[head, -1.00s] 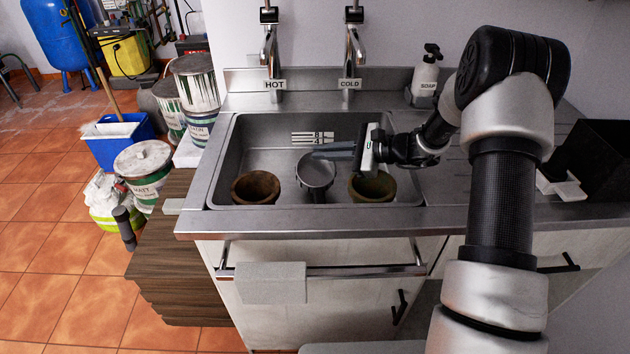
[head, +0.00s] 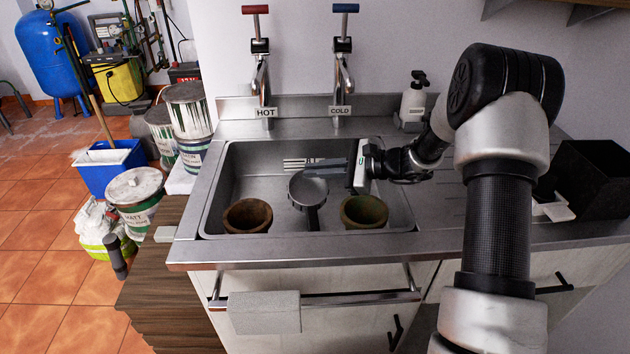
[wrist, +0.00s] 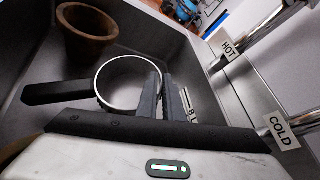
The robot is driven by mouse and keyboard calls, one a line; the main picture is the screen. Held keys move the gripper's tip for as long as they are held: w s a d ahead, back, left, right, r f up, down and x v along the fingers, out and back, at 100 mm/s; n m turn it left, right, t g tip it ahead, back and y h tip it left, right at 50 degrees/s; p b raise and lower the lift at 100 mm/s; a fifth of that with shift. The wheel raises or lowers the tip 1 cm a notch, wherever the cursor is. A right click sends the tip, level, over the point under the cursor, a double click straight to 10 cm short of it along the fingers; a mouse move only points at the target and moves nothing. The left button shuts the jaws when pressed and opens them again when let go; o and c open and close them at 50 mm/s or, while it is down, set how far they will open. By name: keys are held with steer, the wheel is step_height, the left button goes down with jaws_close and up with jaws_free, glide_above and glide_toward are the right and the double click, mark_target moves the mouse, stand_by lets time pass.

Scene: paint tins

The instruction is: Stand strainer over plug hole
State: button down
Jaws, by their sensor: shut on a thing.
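The strainer (head: 309,188) is a round, metal-rimmed pan with a dark handle (head: 314,217) pointing toward the front of the sink. It is between two pots in the sink; whether it touches the sink floor I cannot tell. My gripper (head: 308,168) comes in from the right and is shut on the strainer's rim at its back side. In the wrist view my gripper (wrist: 160,80) has the strainer's ring (wrist: 125,82) at its fingers, with the handle (wrist: 55,92) reaching left. The plug hole does not show in either view.
A brown pot (head: 247,216) stands front left in the sink and a greenish pot (head: 364,212) front right. Hot (head: 262,85) and cold (head: 341,80) taps rise behind. A soap bottle (head: 413,100) stands at the back right. The sink's back left is clear.

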step_height(320, 180, up, 6)
steer(key=shift+f+p, duration=0.2)
steer(key=shift+p, duration=0.25)
steer(key=shift+w+r, duration=0.2)
steer(key=shift+r, duration=0.1)
steer(key=shift+w+d+f+m+t+h+b, duration=0.15)
steer(key=shift+w+f+m+t+h+b, duration=0.35)
steer(key=shift+f+m, duration=1.1)
steer(key=shift+w+d+f+m+t+h+b, duration=0.25)
steer(key=shift+w+f+m+h+b, duration=0.5)
steer(key=shift+f+m, duration=0.8)
steer(key=shift+w+d+f+m+t+h+b, duration=0.1)
steer(key=shift+w+f+m+t+h+b, duration=0.25)
steer(key=shift+w+f+m+h+b, duration=1.1)
steer(key=shift+s+f+n+y+p, duration=0.4)
steer(key=shift+s+f+y+p, duration=0.2)
steer(key=shift+s+f+y, duration=0.25)
steer(key=c, duration=1.8)
jaws_free()
steer(key=p+v, duration=0.3)
steer(key=v, duration=1.4)
steer(key=shift+s+d+r, duration=0.1)
steer(key=shift+s+r, duration=0.05)
steer(key=shift+r, duration=0.05)
